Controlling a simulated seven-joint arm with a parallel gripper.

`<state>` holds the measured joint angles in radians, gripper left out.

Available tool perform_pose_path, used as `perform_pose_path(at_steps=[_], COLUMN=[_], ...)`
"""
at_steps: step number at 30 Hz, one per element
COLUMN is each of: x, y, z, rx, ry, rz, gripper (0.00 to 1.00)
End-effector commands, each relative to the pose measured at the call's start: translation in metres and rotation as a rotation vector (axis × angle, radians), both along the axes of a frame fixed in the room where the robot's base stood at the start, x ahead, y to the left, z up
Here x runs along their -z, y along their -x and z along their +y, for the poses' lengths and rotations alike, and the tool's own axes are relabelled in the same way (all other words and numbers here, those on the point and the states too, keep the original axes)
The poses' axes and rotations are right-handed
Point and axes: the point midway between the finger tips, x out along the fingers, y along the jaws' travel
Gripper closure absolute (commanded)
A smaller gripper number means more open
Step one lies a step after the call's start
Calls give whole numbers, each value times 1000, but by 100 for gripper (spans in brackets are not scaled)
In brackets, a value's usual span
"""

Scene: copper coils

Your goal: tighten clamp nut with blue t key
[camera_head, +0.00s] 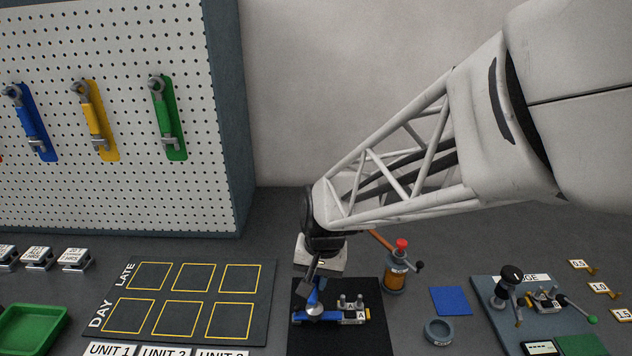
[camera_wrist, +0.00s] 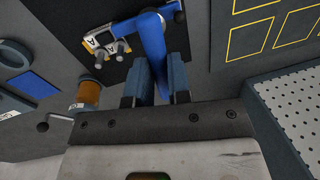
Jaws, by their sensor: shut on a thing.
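The clamp fixture (camera_head: 355,316) lies on a black mat (camera_head: 340,342) below my wrist. It has a blue body, a silver round part, upright silver posts and "A" labels. In the wrist view its posts and label (camera_wrist: 94,42) show at the upper left. My gripper (camera_head: 313,277) points down over the fixture's left part. A blue key (camera_wrist: 152,38) runs between the fingers, which are shut on it. In the head view the key (camera_head: 317,296) reaches down beside the silver round part. I cannot tell whether its tip sits on the nut.
An orange cylinder with a red knob (camera_head: 397,270) stands close right of the mat. A blue square (camera_head: 450,300), a dark ring (camera_head: 438,331) and a gauge station (camera_head: 500,318) lie farther right. A tray mat (camera_head: 190,335) is at left, below a pegboard (camera_head: 205,190) with coloured tools.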

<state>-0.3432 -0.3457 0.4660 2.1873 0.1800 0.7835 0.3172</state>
Motion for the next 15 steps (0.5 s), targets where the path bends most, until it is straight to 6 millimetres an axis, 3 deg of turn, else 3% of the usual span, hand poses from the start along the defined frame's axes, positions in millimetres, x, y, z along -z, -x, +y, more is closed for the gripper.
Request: perform_pose_path(at_steps=[15], x=[-2], y=[0], z=[1], rx=[245], ry=[-2], rz=[-4], gripper=[100])
